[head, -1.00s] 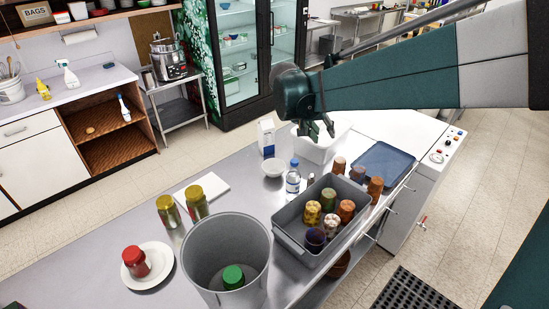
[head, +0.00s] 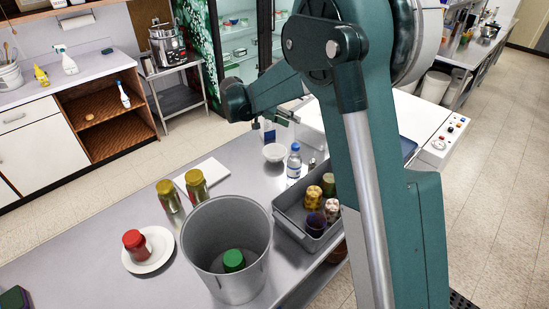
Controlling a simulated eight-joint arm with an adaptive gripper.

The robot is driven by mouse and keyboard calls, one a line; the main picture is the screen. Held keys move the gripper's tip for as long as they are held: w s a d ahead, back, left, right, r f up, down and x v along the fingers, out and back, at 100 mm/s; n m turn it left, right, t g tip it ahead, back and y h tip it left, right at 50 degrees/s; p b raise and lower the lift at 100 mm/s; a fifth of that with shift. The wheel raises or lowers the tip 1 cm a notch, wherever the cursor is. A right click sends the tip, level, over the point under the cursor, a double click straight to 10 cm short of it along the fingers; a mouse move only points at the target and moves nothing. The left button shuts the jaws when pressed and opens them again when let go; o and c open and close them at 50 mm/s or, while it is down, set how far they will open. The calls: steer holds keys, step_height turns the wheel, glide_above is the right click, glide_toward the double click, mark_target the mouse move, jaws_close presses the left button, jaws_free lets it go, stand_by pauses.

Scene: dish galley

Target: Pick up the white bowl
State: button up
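The white bowl (head: 275,152) stands upright on the steel counter, left of a water bottle with a blue cap (head: 293,162). It looks empty. My arm reaches in from the right and covers much of the middle of the head view. My gripper (head: 270,119) shows only in small part, beyond the bowl and higher in the picture, in front of the milk carton (head: 268,133). It appears apart from the bowl. Its fingers are too small and covered to show whether they are open or shut.
A grey bin (head: 306,233) with several jars stands right of the bowl, partly behind my arm. A metal bucket (head: 200,232), two yellow-lidded jars (head: 183,192), a white board (head: 203,173) and a plate (head: 160,262) with a red jar stand nearer. The counter left of the bowl is clear.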

steer(key=w+a+f+m+h, duration=0.1)
steer(key=w+a+f+h, duration=0.1)
steer(key=w+a+f, duration=0.45)
steer(key=m+t+h+b, duration=0.1)
steer(key=m+b, duration=0.1)
glide_toward(271, 145)
steer(key=shift+w+d+r, duration=0.1)
steer(key=shift+w+d, duration=0.05)
steer(key=shift+d, duration=0.35)
steer(key=shift+w+d+r, duration=0.1)
steer(key=shift+w+d, duration=0.05)
steer(key=shift+d, duration=0.3)
steer(key=shift+a+f, duration=0.4)
steer(key=shift+f, duration=0.2)
steer(key=shift+x, duration=1.3)
steer(key=shift+d, duration=0.1)
steer(key=shift+x, duration=2.55)
steer(key=shift+r, duration=0.15)
